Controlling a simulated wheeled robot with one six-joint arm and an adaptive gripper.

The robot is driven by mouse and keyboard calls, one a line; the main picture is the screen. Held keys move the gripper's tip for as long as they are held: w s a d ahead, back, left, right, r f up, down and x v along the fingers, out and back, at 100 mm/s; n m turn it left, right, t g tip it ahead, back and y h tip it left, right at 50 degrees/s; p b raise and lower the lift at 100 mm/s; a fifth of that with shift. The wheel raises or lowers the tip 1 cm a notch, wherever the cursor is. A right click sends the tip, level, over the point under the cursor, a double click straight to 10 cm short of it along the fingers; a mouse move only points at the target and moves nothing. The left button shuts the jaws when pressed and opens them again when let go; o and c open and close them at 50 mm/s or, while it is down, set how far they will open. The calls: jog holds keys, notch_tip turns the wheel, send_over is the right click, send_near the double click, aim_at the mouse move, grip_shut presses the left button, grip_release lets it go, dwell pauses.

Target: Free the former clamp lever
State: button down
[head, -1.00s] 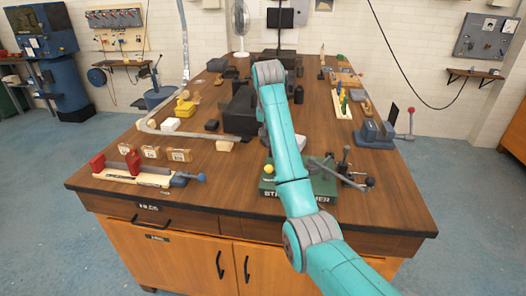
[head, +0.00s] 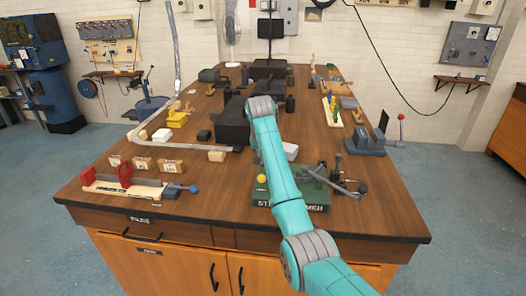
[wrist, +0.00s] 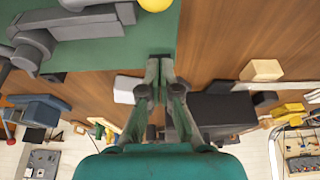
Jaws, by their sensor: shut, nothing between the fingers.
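The former is a green base (head: 317,207) with partly covered white lettering, at the front of the wooden bench. Its dark grey clamp lever (head: 337,185) lies across the right part, with a dark knob at its right end. A yellow ball (head: 262,178) stands at the base's left. In the wrist view the grey clamp parts (wrist: 75,22) are at upper left, and the yellow ball (wrist: 156,4) is at the top edge. My gripper (wrist: 160,57) is shut and empty, its tips over the green base's edge, apart from the lever. My arm hides it in the head view.
A dark block-like unit (head: 232,124) stands behind my arm, with a white block (head: 290,151) to its right. A blue vise (head: 367,140) sits at the right edge. A fixture with red blocks (head: 125,174) lies front left.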

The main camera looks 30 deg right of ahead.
jog(key=shift+x, duration=1)
jog(key=shift+s+a+f, duration=0.15)
jog(key=shift+s+a, duration=0.4)
jog(key=shift+s, duration=0.3)
jog(key=shift+s+a+f, duration=0.15)
jog(key=shift+s+a, duration=0.4)
jog(key=shift+s, duration=0.3)
jog(key=shift+d, duration=0.1)
